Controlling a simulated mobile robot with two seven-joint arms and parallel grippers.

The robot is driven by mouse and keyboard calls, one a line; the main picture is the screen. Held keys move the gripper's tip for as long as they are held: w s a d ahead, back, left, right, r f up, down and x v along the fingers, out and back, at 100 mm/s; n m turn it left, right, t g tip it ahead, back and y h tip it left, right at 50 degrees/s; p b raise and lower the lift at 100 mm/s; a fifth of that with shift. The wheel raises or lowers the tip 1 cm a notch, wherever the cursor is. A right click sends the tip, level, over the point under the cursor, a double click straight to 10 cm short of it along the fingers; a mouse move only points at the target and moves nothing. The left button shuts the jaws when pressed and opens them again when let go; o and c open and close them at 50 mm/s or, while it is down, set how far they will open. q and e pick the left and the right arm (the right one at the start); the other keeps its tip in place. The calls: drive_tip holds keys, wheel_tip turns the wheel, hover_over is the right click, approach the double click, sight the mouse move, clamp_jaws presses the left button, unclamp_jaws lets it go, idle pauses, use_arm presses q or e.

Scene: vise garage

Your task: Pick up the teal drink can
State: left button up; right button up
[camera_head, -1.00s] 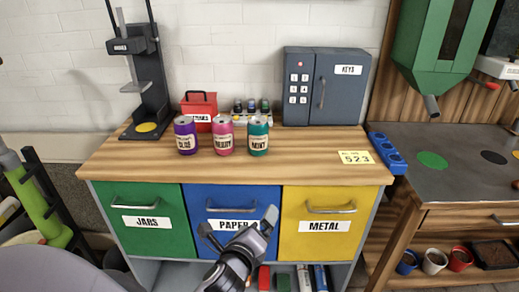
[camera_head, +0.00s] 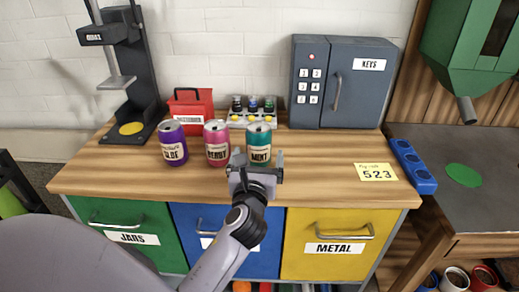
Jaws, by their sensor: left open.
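The teal drink can (camera_head: 259,138), with a cream label reading MINT, stands upright on the wooden cabinet top (camera_head: 125,178). It is the rightmost of three cans in a row. My left gripper (camera_head: 258,163) is open and in front of this can, with its two fingers apart near the can's lower left and right sides. The gripper hides the can's base, and I cannot tell whether the fingers touch it or reach around it. My right gripper is not in view.
A pink can (camera_head: 216,146) stands close left of the teal one, and a purple can (camera_head: 172,144) is further left. Behind are a red box (camera_head: 191,103) and a rack of small bottles (camera_head: 252,112). A grey key safe (camera_head: 342,84) stands back right.

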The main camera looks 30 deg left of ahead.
sight(257, 145)
use_arm(q)
drive_tip(key=w+a, duration=0.1)
drive_tip(key=w+r, duration=0.1)
drive_tip(key=w+a, duration=0.1)
drive_tip(key=w, duration=0.1)
drive_tip(key=shift+w+a+r+p, duration=0.1)
drive_tip(key=shift+a+r+p, duration=0.25)
drive_tip(key=shift+r+p, duration=0.05)
drive_tip(key=shift+w+a, duration=0.25)
drive_tip(key=shift+w, duration=0.2)
drive_tip(key=c, duration=1.3)
